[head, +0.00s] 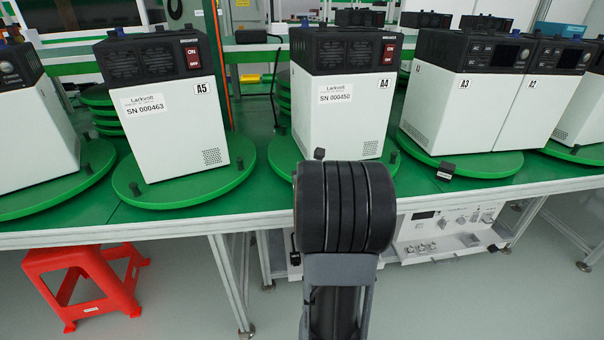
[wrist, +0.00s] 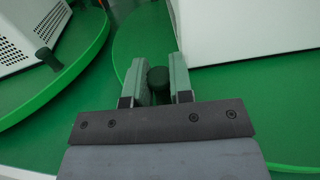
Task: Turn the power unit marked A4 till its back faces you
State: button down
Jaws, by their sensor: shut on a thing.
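The power unit marked A4 (head: 340,115) is a white box with a black top section. The side facing me has a serial label, a red switch at upper right and a small vent grille at lower right. It stands on a round green turntable (head: 283,160); its lower part also shows in the wrist view (wrist: 240,25). My gripper (wrist: 158,78) is shut on a dark upright peg (wrist: 158,80) at the turntable's rim, left of the unit's near corner. In the head view my wrist hides the fingers and the turntable's front.
Unit A5 (head: 165,115) stands on its own turntable (head: 190,192) to the left, with a small gap between. A red stool (head: 85,270) is under the table.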

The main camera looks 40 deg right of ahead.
jog(key=shift+r, duration=0.1)
jog(key=c, duration=1)
grip_release()
jog(key=shift+w, duration=0.1)
jog(key=v, duration=0.8)
jog(key=shift+s+a, duration=0.15)
jog(key=shift+s, duration=0.15)
jog(key=shift+f+b, duration=0.45)
jog(key=shift+b, duration=0.75)
jog(key=shift+r+b+v, duration=0.15)
jog(key=shift+b+v, duration=1.1)
jog(key=shift+b, duration=0.5)
jog(key=shift+r+b+v, duration=0.15)
jog(key=shift+b+v, duration=1.1)
jog(key=shift+b, duration=0.5)
jog(key=shift+c, duration=0.3)
